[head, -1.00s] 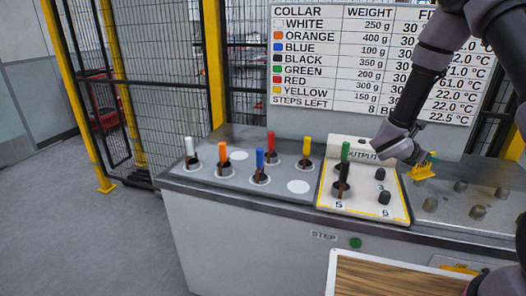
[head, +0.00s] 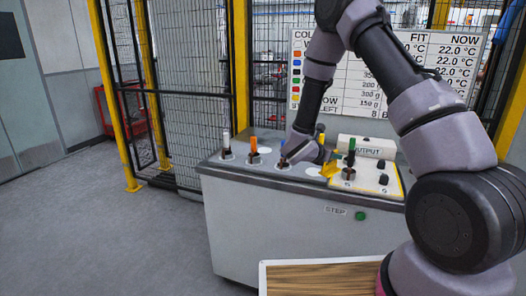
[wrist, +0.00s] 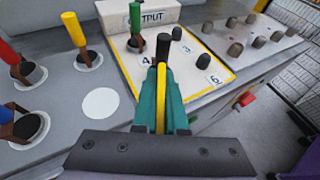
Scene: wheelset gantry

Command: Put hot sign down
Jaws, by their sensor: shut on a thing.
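The hot sign (head: 328,170) is a small yellow piece at the end of my arm in the head view. In the wrist view the sign (wrist: 161,98) is a thin yellow strip, seen nearly edge-on. My gripper (wrist: 162,90) has teal fingers shut on it. In the head view my gripper (head: 325,162) is at the left edge of the output panel (head: 395,187). The sign's face and its lower edge are hidden, so I cannot tell whether it touches the counter.
A bare white disc (wrist: 100,102) lies left of my gripper. Collared posts stand around it: yellow (wrist: 74,30), red (wrist: 8,52), blue (wrist: 8,115). A green-topped post (wrist: 135,18) and several black knobs stand on the output panel. A grey counter with knobs (wrist: 235,50) lies beyond.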

